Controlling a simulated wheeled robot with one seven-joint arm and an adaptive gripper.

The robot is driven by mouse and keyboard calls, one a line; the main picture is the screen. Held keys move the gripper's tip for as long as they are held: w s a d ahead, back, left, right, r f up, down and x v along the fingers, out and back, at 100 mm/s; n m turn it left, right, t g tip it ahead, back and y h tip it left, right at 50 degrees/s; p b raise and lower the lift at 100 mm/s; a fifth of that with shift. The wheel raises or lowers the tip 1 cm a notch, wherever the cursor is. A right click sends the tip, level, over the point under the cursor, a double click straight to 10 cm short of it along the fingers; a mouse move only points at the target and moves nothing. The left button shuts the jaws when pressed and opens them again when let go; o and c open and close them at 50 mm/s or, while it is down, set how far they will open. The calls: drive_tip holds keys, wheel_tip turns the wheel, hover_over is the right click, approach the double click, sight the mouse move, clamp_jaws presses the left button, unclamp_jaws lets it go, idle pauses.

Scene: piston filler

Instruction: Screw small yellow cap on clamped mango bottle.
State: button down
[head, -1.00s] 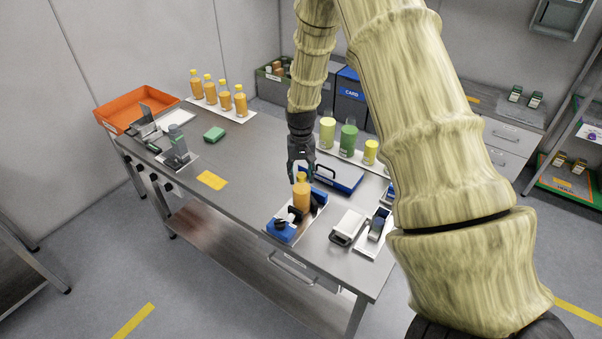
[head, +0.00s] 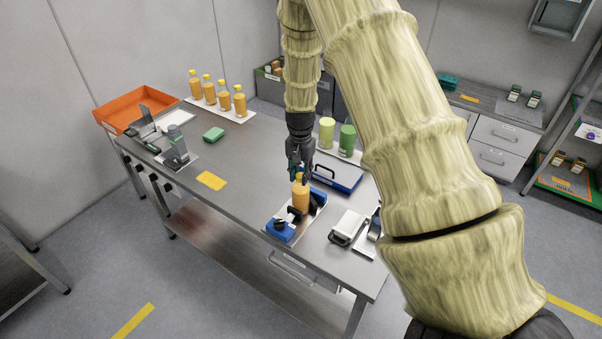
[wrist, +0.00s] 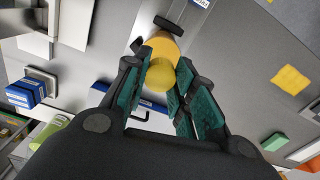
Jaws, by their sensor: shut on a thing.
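The mango bottle (head: 301,200) is orange and stands upright in the blue clamp (head: 281,231) near the table's front edge. The small yellow cap (wrist: 167,76) is at the top of the bottle, between my fingers; it looks seated on or touching the neck, but I cannot tell how tightly. My gripper (head: 299,173) points down from above and is shut on the cap. In the wrist view its teal pads lie on both sides of the cap, and the bottle's orange body (wrist: 160,45) shows beyond. My fingers partly hide the cap in the head view.
Several capped orange bottles (head: 223,98) stand on a strip at the back left. Free tabletop lies left of the clamp around a yellow patch (head: 211,180).

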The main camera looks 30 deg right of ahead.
drive_tip(key=m, duration=0.8)
drive_tip(key=shift+a+m, duration=0.1)
drive_tip(key=shift+m, duration=0.3)
drive_tip(key=c, duration=1.1)
unclamp_jaws()
